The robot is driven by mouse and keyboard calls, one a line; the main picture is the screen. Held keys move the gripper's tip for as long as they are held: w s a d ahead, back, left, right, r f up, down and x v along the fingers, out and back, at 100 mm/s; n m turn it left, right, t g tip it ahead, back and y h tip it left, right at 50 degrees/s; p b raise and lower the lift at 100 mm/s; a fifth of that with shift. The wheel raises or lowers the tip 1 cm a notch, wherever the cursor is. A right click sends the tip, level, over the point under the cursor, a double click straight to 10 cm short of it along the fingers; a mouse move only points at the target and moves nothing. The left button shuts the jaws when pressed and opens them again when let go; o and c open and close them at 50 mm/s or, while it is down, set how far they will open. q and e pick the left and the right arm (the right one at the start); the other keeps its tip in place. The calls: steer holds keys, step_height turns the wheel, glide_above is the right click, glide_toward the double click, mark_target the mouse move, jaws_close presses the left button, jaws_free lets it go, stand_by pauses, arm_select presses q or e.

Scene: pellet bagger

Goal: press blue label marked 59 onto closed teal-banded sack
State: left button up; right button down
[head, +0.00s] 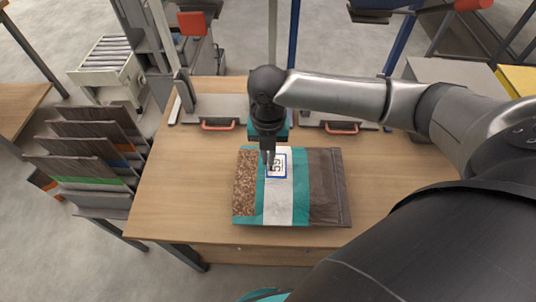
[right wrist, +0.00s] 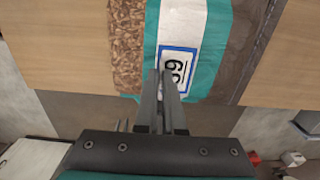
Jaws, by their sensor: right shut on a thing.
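The teal-banded sack (head: 300,208) lies flat on the wooden table, with a speckled pellet panel on its left, a white band between teal ones and a dark brown right part. It also shows in the right wrist view (right wrist: 210,72). The blue-bordered label marked 59 (head: 281,166) is over the upper part of the white band. In the right wrist view the label (right wrist: 180,60) is at the fingertips. My right gripper (head: 268,162) points down and is shut on the label's left edge. I cannot tell whether the label touches the sack. My left gripper is not in view.
The wooden table (head: 185,185) is clear left of the sack. Grey flat units with orange handles (head: 219,125) stand along its back edge. A rack of brown folded sacks (head: 85,165) stands left of the table, and a roller conveyor (head: 106,55) behind it.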

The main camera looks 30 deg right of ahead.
mark_target(268, 165)
steer(key=shift+f+b, duration=0.85)
steer(key=shift+f, duration=0.1)
steer(key=shift+f+b, duration=0.35)
steer(key=shift+f, duration=0.7)
steer(key=shift+f, duration=0.25)
steer(key=c, duration=0.9)
jaws_free()
steer(key=shift+c, duration=0.2)
steer(key=shift+r, duration=0.1)
step_height(268, 165, up, 15)
steer(key=p, duration=0.2)
steer(key=shift+p, duration=0.3)
